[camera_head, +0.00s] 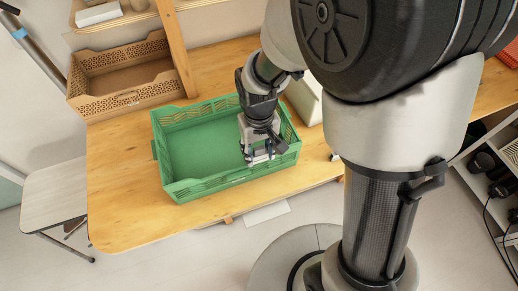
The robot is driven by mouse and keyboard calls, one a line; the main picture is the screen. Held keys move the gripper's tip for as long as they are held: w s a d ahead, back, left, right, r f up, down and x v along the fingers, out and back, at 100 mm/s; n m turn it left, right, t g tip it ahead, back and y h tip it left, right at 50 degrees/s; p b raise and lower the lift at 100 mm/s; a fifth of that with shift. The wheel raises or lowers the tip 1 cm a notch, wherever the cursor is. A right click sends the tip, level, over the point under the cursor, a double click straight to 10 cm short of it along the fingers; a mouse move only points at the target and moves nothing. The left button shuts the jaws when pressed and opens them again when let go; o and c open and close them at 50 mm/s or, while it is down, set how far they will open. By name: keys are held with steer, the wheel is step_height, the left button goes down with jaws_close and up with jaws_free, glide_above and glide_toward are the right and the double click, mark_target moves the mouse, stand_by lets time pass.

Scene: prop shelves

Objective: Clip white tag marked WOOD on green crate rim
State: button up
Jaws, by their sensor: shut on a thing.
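The green crate (185,186) stands open and empty on the wooden table. My gripper (262,160) points down at the right part of the crate's front side, just inside or above the front rim. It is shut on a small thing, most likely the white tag. The tag is too small and too hidden by the fingers to make out, and no WOOD lettering can be read. I cannot tell whether the tag touches the rim.
A tan crate (127,101) stands behind on the left, beside a wooden post (176,48). A whitish bin (305,98) stands behind my gripper. The table (125,205) is clear left of the green crate.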

mark_target(259, 158)
steer(key=shift+f+b, duration=1.3)
steer(key=shift+f, duration=0.65)
stand_by(3.1)
steer(key=o, duration=0.8)
step_height(259, 158, up, 12)
stand_by(0.5)
steer(key=s+d+r+m+t, duration=0.1)
steer(key=s+d+r+t, duration=0.1)
steer(key=s+d+r, duration=0.2)
steer(key=s+d+r+m+t, duration=0.2)
steer(key=s+d+r, duration=0.3)
steer(key=s+d, duration=0.2)
steer(key=s, duration=0.2)
steer(key=shift+s+r+t, duration=0.2)
steer(key=shift+s+t, duration=0.1)
